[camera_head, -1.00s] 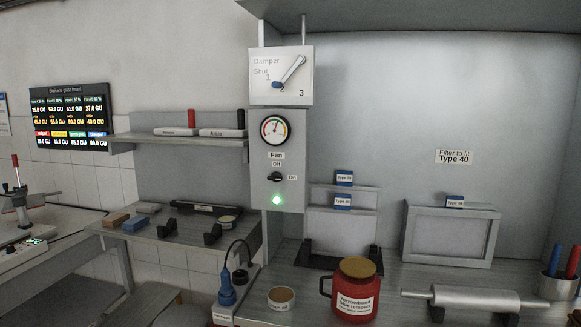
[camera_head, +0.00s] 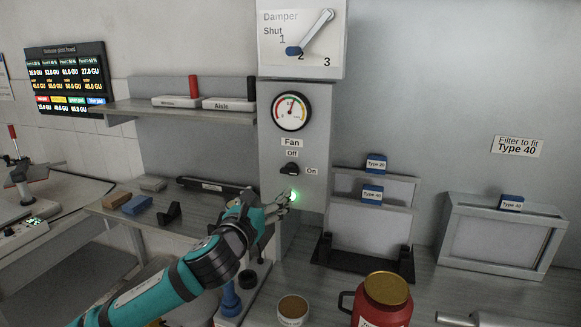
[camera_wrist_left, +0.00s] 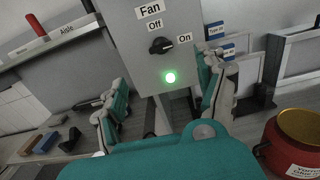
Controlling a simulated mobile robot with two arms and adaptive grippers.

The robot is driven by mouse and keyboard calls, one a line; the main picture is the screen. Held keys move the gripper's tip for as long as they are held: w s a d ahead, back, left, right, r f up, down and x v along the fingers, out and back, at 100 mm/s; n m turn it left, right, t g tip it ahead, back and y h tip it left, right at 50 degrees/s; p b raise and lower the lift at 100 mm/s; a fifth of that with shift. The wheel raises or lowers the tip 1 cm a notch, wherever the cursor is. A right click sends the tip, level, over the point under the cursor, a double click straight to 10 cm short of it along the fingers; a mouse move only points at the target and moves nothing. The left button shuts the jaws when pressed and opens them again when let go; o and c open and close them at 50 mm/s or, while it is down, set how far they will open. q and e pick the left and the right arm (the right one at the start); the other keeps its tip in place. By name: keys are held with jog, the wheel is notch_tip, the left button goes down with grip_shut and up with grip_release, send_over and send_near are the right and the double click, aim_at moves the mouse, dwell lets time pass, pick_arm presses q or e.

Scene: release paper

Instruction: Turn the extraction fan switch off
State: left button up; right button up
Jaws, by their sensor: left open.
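The fan switch is a black rotary knob (camera_head: 289,169) on the grey control panel (camera_head: 313,130), between the labels "Off" above and "On" to its right. In the left wrist view the knob (camera_wrist_left: 161,46) has its pointer toward "On". A green light (camera_wrist_left: 170,78) glows below it, and it is partly covered in the head view. My left gripper (camera_head: 280,204) is in front of the panel, just below the knob and beside the green light. In the left wrist view its fingers (camera_wrist_left: 165,100) are spread and empty, apart from the knob. My right gripper is not in view.
A damper lever (camera_head: 310,38) and a dial gauge (camera_head: 291,111) sit above the switch. A shelf (camera_head: 180,114) is at left. Framed filters (camera_head: 497,236) stand at right. A red jar (camera_head: 383,303) and a small round tin (camera_head: 292,310) stand on the bench.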

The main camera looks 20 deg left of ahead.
pick_arm(q)
send_near(288, 171)
jog(key=w+p, duration=0.2)
jog(key=w, duration=0.4)
jog(key=shift+d+r, duration=0.1)
jog(key=w+p, duration=0.1)
jog(key=w, duration=0.2)
jog(key=shift+d, duration=0.1)
jog(key=shift+w, duration=0.4)
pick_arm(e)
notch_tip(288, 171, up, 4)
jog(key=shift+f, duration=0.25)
pick_arm(q)
jog(key=shift+c, duration=0.6)
jog(key=c, duration=1)
jog(key=shift+c, duration=0.2)
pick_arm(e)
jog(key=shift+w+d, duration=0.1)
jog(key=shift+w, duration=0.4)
